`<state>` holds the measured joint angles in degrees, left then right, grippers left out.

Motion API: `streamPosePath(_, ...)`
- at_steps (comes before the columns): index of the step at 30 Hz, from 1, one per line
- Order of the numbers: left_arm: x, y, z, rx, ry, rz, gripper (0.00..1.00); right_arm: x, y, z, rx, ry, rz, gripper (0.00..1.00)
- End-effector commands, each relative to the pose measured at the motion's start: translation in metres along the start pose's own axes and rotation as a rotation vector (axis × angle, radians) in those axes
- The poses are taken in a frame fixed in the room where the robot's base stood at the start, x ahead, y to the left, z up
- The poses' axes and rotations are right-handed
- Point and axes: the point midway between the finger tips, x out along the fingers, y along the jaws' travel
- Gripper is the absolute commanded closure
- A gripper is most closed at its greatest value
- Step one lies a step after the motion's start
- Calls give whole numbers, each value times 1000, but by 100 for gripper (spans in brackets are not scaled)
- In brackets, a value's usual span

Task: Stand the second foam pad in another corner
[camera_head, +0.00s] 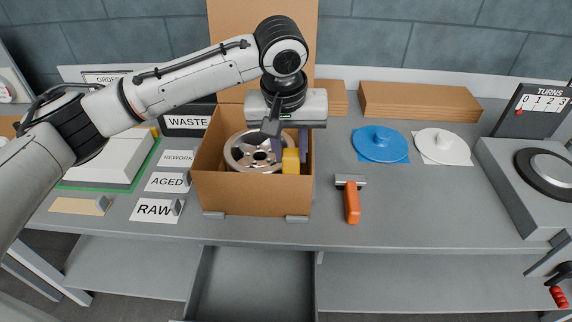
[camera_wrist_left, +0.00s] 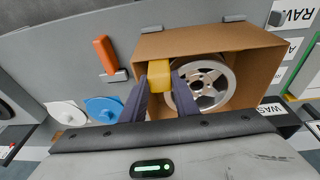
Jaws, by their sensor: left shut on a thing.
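A cardboard box (camera_head: 250,195) stands open on the bench with a silver spoked wheel (camera_head: 250,150) inside. My left gripper (camera_head: 290,150) reaches down into the right side of the box. It is shut on a yellow foam pad (camera_head: 291,162), held upright beside the wheel near the front right corner. In the left wrist view the pad (camera_wrist_left: 159,74) sits between the two dark fingers (camera_wrist_left: 160,95), close to the box wall. I cannot tell whether the pad touches the box floor. The other foam pad cannot be made out clearly.
An orange-handled tool (camera_head: 352,203) lies right of the box. A blue lidded disc (camera_head: 381,146) and a white one (camera_head: 443,147) lie farther right. Flat cardboard (camera_head: 420,102) is stacked behind. An open drawer (camera_head: 255,280) is below. The front right bench is clear.

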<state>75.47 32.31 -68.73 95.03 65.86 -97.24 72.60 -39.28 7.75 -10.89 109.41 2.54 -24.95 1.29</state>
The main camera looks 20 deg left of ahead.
Motion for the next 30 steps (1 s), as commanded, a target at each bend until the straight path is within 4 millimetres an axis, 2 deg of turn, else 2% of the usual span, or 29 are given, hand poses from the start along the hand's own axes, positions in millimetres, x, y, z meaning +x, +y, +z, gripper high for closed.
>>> streamPosePath(5,13,-1,3,0,0,-1,94,-1,0,3,0,-7,-1,69)
streamPosePath(12,42,-3,11,1,0,0,94,-2,-1,2,0,-7,-1,69)
streamPosePath(30,52,-3,13,0,0,0,94,-6,-1,-5,-1,-2,-1,69)
